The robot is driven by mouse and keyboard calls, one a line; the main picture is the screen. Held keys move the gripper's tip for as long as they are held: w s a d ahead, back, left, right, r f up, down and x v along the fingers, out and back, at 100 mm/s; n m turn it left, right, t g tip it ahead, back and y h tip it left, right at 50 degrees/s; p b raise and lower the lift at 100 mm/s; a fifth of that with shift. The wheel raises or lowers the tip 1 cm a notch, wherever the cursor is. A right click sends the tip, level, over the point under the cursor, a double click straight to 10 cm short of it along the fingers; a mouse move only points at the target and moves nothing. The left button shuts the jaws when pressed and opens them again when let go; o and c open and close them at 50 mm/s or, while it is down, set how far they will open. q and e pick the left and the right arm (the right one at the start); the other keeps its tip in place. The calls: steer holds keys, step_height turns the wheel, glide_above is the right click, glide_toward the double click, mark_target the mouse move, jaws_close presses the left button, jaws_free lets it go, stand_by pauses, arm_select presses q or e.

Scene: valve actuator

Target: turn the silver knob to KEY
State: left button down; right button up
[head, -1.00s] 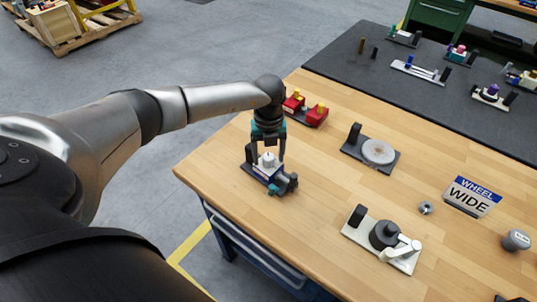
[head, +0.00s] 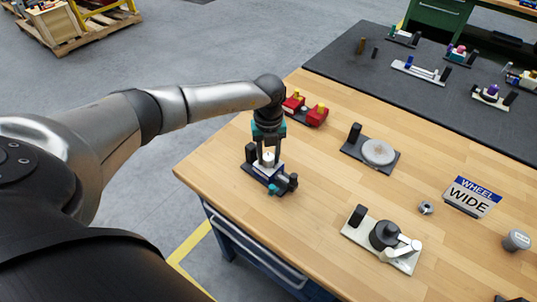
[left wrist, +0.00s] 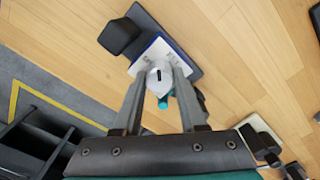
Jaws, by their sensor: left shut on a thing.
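The silver knob (left wrist: 158,76) sits on a blue-and-white block on a dark base plate (left wrist: 150,22), and a dark slot shows on its top. In the head view the blue-and-white block (head: 264,172) stands near the table's left edge. My left gripper (head: 268,160) points down over it. In the left wrist view its two fingers (left wrist: 158,85) are on either side of the knob and shut on it. My right gripper is in neither view.
A red fixture (head: 306,112) stands behind my left gripper. A grey disc on a plate (head: 378,152), a cream base with a black hub and lever (head: 384,238) and a WHEEL WIDE sign (head: 470,196) are to the right.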

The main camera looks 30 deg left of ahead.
mark_target(268, 157)
arm_select(q)
steer(key=m+b, duration=0.1)
steer(key=m, duration=0.4)
steer(key=shift+m+b, duration=0.85)
steer(key=shift+m, duration=1.45)
steer(key=shift+c, duration=2.2)
jaws_free()
steer(key=shift+r, duration=0.1)
step_height(268, 157, up, 15)
